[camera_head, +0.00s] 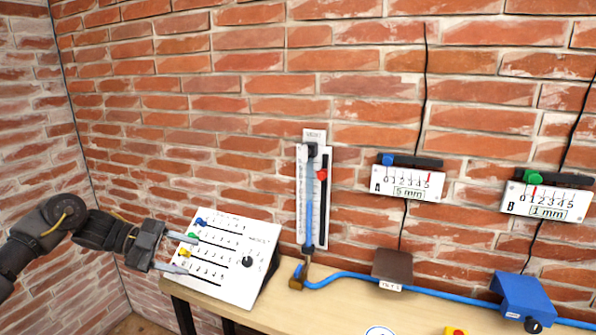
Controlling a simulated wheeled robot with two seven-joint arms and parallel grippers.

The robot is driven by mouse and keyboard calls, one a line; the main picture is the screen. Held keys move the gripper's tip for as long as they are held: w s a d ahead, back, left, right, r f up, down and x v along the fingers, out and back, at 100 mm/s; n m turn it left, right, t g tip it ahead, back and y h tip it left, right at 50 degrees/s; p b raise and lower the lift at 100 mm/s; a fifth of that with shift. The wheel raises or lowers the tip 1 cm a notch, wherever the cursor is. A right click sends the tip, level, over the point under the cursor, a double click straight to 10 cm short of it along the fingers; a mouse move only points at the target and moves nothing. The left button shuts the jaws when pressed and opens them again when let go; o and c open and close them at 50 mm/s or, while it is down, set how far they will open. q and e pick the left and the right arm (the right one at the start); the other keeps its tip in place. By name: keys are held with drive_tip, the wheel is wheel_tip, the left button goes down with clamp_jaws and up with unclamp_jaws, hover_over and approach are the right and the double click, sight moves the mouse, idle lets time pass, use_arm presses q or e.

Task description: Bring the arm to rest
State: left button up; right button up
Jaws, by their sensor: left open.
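My left arm (97,230) comes in from the left edge, in front of the brick wall. My left gripper (186,254) is open, its two fingers pointing right at the left side of a white sloped panel (235,285). Its fingertips overlap the panel's left edge in the picture; I cannot tell whether they touch it. The panel has blue, green and yellow sliders in slots and a black knob (247,262). Nothing shows held between the fingers. My right gripper is not in view.
A wooden table (300,312) carries the panel, a brown block (392,266), a blue device (523,297) and a blue hose (345,275). A vertical gauge (312,190) and two dial boxes, A (407,183) and B (547,200), are against the wall. Space above the arm is clear.

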use_arm(q)
drive_tip(key=s+d+f+n+t+y, duration=0.2)
drive_tip(key=s+d+f+n+t, duration=0.15)
drive_tip(key=d+f, duration=0.6)
drive_tip(key=s+d+f+n+t+y, duration=0.1)
drive_tip(key=s+d+f+n+t, duration=0.25)
drive_tip(key=d+f, duration=0.6)
drive_tip(key=s+a+f+n+g+y, duration=0.2)
drive_tip(key=s+a+f+n+y, duration=0.25)
drive_tip(key=s, duration=0.65)
drive_tip(key=s+a+f+n+g+y, duration=0.15)
drive_tip(key=s+a+f+n, duration=0.25)
drive_tip(key=s+a+n, duration=0.45)
drive_tip(key=s+a+f+n+g+y, duration=0.2)
drive_tip(key=s+a+f+y, duration=0.2)
drive_tip(key=s, duration=0.8)
wheel_tip(320, 180, down, 31)
drive_tip(key=s+b, duration=0.1)
drive_tip(key=b, duration=0.4)
drive_tip(key=s+a+f+g+b, duration=0.2)
drive_tip(key=s+a+f+b, duration=0.1)
drive_tip(key=s+f, duration=1.3)
wheel_tip(320, 180, down, 2)
drive_tip(key=shift+a+f+y, duration=0.2)
drive_tip(key=shift+a+y, duration=0.1)
drive_tip(key=shift+a, duration=0.3)
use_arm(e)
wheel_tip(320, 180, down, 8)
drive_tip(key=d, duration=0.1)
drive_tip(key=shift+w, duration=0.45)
